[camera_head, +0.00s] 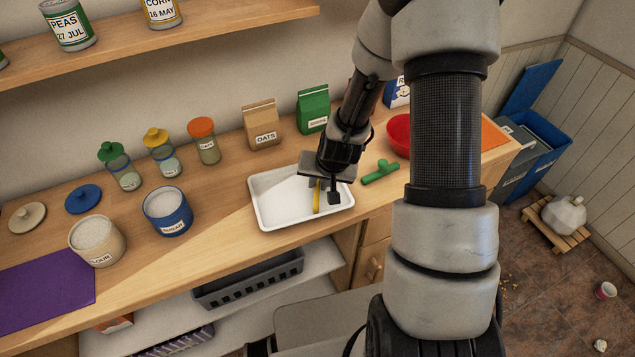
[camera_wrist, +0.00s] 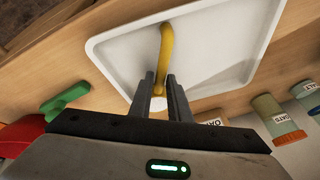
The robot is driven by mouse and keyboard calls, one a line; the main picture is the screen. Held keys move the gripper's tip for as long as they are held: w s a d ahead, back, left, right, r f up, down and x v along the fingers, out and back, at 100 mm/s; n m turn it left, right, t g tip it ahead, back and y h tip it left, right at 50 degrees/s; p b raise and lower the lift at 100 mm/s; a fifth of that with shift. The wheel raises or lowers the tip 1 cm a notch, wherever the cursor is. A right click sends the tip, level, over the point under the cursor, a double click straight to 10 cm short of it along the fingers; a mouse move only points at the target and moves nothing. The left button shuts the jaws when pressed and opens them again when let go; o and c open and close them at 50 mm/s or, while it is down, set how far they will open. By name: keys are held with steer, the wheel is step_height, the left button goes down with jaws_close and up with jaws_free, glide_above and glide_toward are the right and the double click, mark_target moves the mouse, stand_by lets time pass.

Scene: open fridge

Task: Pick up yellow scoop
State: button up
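The yellow scoop (camera_head: 317,197) lies in the white tray (camera_head: 275,214) on the wooden counter. In the wrist view the scoop (camera_wrist: 166,44) has a long curved yellow part reaching away from me, and its near end sits between my fingers. My gripper (camera_head: 324,191) is over the tray, pointing down. In the wrist view its two fingers (camera_wrist: 161,80) are apart, one on each side of the scoop's near end. I see no clear grip on it. Part of the scoop is hidden by the gripper in the head view.
A green scoop (camera_head: 380,172) lies right of the tray, near a red bowl (camera_head: 400,133). A blue sugar canister (camera_head: 167,211) stands to the left. An oats bag (camera_head: 262,124) and a green bag (camera_head: 313,109) stand behind. A shelf (camera_head: 190,36) runs above.

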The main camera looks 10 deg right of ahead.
mark_target(318, 185)
steer(key=shift+w+f, duration=0.1)
steer(key=shift+f, duration=0.1)
jaws_close()
step_height(318, 185, up, 10)
steer(key=shift+p, duration=0.3)
stand_by(0.3)
steer(key=shift+r, duration=0.1)
